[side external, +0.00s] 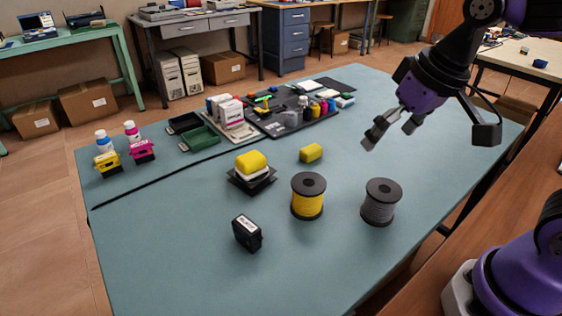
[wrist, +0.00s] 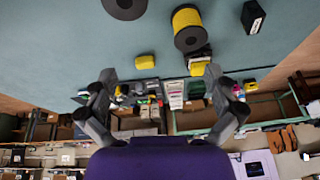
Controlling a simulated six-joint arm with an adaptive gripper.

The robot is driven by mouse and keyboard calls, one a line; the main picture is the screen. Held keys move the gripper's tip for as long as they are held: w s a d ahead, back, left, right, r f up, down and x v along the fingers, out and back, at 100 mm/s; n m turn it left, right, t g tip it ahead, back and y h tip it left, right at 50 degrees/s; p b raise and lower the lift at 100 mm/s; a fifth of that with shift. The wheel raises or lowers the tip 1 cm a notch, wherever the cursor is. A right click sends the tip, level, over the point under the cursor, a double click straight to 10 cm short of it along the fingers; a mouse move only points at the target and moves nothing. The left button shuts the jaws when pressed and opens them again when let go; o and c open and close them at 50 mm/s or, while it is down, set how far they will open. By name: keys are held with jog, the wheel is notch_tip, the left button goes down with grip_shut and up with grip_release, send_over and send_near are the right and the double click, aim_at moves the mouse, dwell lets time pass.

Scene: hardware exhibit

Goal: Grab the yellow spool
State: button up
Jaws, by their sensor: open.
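The yellow spool (side external: 308,199) stands upright on the teal table, with black end discs and yellow winding. It also shows in the wrist view (wrist: 187,20), near the top and right of centre. My gripper (side external: 386,137) is open and empty, above the table to the upper right of the spool and well apart from it. In the wrist view my two fingers (wrist: 165,92) are spread wide, with nothing between them.
A grey spool (side external: 380,203) stands right of the yellow one. A yellow block (side external: 311,153) lies behind it, a yellow-topped stack (side external: 251,172) to its left, and a black box (side external: 246,233) at front left. The table's front is clear.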

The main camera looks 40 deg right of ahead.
jog(key=w+a+f+m+g, duration=0.1)
jog(key=w+a+f+g, duration=0.1)
jog(key=w, duration=0.3)
jog(key=m+g, duration=0.2)
send_over(309, 183)
jog(key=s+d, duration=0.1)
notch_tip(309, 183, down, 4)
jog(key=shift+r, duration=0.25)
jog(key=f, duration=0.5)
jog(key=shift+w+a+f, duration=0.25)
jog(key=shift+w+f, duration=0.05)
jog(key=shift+w, duration=0.05)
jog(key=f, duration=0.5)
jog(key=shift+w+a+f, duration=0.2)
jog(key=shift+a+f, duration=0.05)
jog(key=shift+f, duration=0.15)
jog(key=c, duration=1.3)
